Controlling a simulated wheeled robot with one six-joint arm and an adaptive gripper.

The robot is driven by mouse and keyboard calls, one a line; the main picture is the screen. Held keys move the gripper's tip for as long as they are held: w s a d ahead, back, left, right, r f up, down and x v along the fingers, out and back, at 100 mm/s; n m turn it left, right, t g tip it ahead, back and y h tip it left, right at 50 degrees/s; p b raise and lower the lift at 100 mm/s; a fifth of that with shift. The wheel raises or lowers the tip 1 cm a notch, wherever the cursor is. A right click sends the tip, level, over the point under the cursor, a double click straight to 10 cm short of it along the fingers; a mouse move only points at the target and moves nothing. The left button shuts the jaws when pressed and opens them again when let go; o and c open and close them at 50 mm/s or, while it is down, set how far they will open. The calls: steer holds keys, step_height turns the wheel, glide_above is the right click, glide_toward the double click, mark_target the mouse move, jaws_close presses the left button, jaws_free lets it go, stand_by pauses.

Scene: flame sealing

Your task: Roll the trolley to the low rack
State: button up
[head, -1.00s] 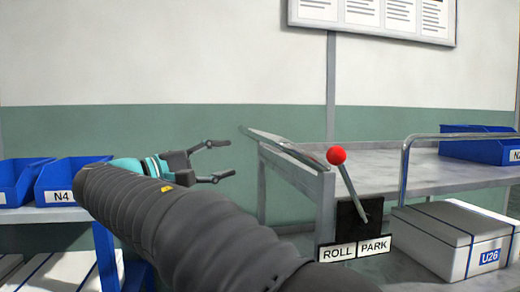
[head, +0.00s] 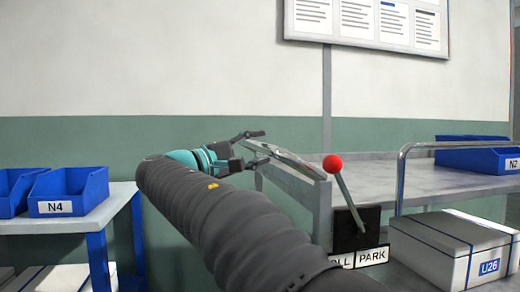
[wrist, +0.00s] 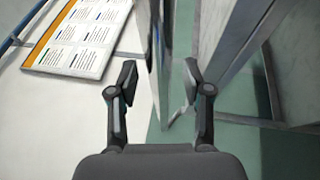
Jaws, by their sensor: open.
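The grey metal trolley (head: 400,180) stands at the right in the head view. A lever with a red ball (head: 332,163) on it leans left, toward the ROLL side of a partly covered ROLL/PARK label (head: 372,256). My gripper (head: 261,147) is open at the far left end of the trolley's sloping rail (head: 290,160). In the wrist view a shiny upright metal edge (wrist: 167,50) shows between my open fingers (wrist: 160,82); I cannot tell whether they touch it. A low rack (head: 105,212) with blue posts stands at the left.
Blue bins, one marked N4 (head: 68,192), sit on the left rack. A blue bin marked N2 (head: 470,158) is on the trolley top, and a white box marked U26 (head: 450,240) sits lower. A notice board (head: 370,22) hangs on the wall. A gap lies between rack and trolley.

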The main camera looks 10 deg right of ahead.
steer(key=shift+w+d+r, duration=0.15)
steer(key=shift+w+d, duration=0.05)
steer(key=shift+d, duration=0.4)
jaws_close()
steer(key=shift+w+a, duration=0.1)
